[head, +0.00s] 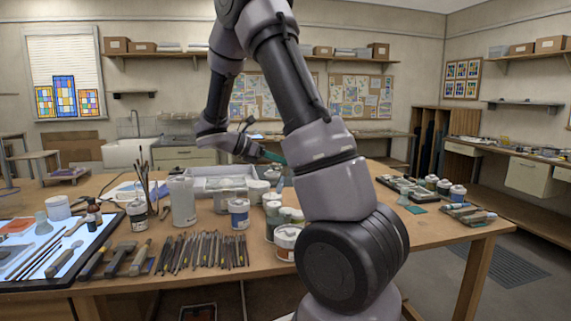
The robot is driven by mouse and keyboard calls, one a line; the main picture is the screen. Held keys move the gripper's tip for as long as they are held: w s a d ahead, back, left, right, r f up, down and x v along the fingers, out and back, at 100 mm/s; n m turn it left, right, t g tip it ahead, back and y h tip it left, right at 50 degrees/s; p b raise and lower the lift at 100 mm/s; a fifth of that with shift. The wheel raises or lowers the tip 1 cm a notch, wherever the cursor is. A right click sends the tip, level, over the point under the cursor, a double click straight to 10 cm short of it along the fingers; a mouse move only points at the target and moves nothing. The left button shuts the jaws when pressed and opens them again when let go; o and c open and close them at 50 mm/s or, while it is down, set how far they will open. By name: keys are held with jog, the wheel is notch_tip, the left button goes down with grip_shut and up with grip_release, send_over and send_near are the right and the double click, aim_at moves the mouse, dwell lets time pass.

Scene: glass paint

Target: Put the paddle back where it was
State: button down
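My gripper (257,150) is above the far middle part of the big wooden table, pointing right and slightly down. A slim teal-green piece (273,157) sticks out from its fingertips and seems to be held there; it looks like the paddle. Its far end runs behind or close to my arm, so its full shape is hidden. The fingers are small and dark at this distance. Below the gripper is a pale grey tray (214,172) with a lighter block or container in it.
Several jars and pots, such as a blue-labelled jar (239,213), crowd the table's middle. A row of dark tools (205,251) lies at the front. A lit panel (38,250) with brushes is at left. My arm hides the table's middle right.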

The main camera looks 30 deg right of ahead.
aim_at(282, 171)
notch_tip(282, 171, up, 11)
dwell(0.7)
